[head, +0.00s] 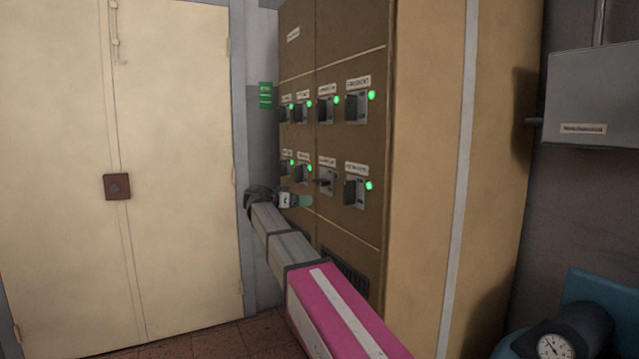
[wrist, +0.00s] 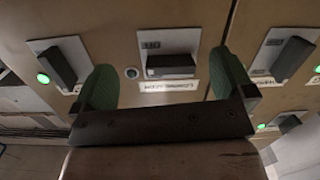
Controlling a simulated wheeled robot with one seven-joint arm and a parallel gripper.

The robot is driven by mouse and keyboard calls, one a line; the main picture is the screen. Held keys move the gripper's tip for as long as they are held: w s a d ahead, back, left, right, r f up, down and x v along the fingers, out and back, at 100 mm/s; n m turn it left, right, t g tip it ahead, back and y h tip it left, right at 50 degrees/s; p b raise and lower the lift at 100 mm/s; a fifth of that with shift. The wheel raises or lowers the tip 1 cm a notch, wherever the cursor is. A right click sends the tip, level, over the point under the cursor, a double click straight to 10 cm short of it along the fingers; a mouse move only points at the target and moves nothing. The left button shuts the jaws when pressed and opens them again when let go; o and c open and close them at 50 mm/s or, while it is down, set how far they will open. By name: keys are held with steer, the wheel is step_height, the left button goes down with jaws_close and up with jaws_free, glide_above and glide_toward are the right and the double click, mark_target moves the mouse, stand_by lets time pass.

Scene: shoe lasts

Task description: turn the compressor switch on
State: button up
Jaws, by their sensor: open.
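The brown switch cabinet (head: 345,225) carries two rows of labelled switches. One lower-row switch (head: 326,177) has its handle turned crosswise and no lit lamp, unlike its neighbours. A switch with a crosswise black handle and a dark lamp also shows at the top middle of the wrist view (wrist: 170,64). Its label is upside down there and too blurred to read surely. My gripper (head: 300,201) is at the cabinet front, just below the lower row. Its green fingers are spread open (wrist: 164,76), one towards each side of that switch, with nothing between them. Contact cannot be told.
Neighbouring switches (head: 356,191) have upright handles and green lamps. Another lit switch stands left in the wrist view (wrist: 58,65). A cream double door (head: 180,150) is at left. A grey wall box (head: 595,95) and a pressure gauge (head: 553,346) are at right.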

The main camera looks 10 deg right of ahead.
steer(key=m+h, duration=0.1)
steer(key=m, duration=0.1)
glide_toward(317, 182)
steer(key=shift+h, duration=0.3)
steer(key=x, duration=1.1)
steer(key=shift+w+f, duration=0.2)
steer(key=c, duration=0.7)
